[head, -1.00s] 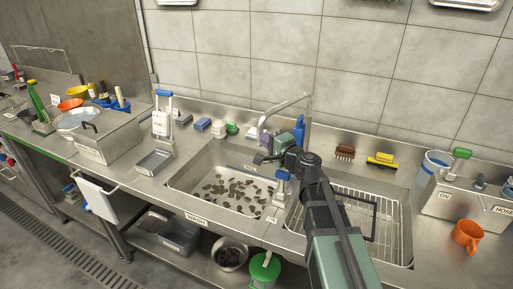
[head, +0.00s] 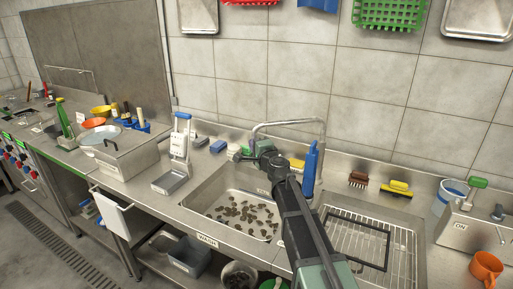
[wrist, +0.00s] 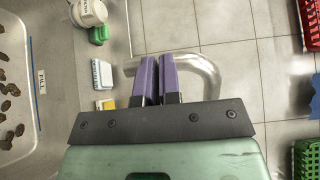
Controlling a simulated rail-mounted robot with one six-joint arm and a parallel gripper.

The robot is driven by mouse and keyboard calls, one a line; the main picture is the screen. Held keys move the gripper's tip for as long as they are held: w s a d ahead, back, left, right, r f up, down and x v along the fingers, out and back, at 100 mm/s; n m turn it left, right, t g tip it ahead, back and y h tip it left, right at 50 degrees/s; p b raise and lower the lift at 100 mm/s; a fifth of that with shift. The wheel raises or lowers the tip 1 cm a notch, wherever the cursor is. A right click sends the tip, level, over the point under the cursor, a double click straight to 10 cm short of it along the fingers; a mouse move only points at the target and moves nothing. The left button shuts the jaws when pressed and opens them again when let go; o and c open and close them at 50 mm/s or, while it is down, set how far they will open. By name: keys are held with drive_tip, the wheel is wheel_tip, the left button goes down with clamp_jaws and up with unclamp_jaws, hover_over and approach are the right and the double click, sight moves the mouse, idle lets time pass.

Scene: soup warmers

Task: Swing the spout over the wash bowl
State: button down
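The spout (head: 290,122) is a bent metal pipe at the back of the sink. It rises near a blue upright thing and reaches left, its end turned down near the back edge of the wash bowl. The wash bowl (head: 207,207) is a steel basin labelled WASH with many dark pieces in it. Its edge shows at the left of the wrist view (wrist: 34,100). My gripper (head: 242,152) is beside the spout's free end. In the wrist view its purple fingers (wrist: 159,62) are nearly together, overlapping the spout (wrist: 196,65); I see no clear grip on it.
A blue upright thing (head: 311,168) stands beside the spout. A second basin with a wire rack (head: 345,240) lies right. A brown brush (head: 357,180) and yellow brush (head: 396,187) sit on the back ledge. A dispenser with a blue handle (head: 181,150) stands left of the wash bowl.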

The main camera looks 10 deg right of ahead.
drive_tip(key=shift+w+r, duration=0.1)
drive_tip(key=shift+w, duration=0.25)
drive_tip(key=shift+s, duration=0.1)
drive_tip(key=s+a, duration=0.1)
drive_tip(key=s, duration=1.3)
drive_tip(key=s+a+f+n+g+y, duration=0.4)
drive_tip(key=s+a+f+n+g, duration=0.4)
drive_tip(key=n, duration=0.3)
drive_tip(key=s+d+f+n+g+h, duration=0.2)
drive_tip(key=s+d+f+g+h, duration=0.2)
drive_tip(key=s+d, duration=0.2)
drive_tip(key=s+d+f+n+g+h+p, duration=0.1)
drive_tip(key=s+d+f+g+h, duration=0.3)
drive_tip(key=s, duration=0.5)
drive_tip(key=shift+d+f+n+g+h, duration=0.3)
drive_tip(key=shift+d+n+g, duration=0.2)
drive_tip(key=shift+d+g, duration=0.3)
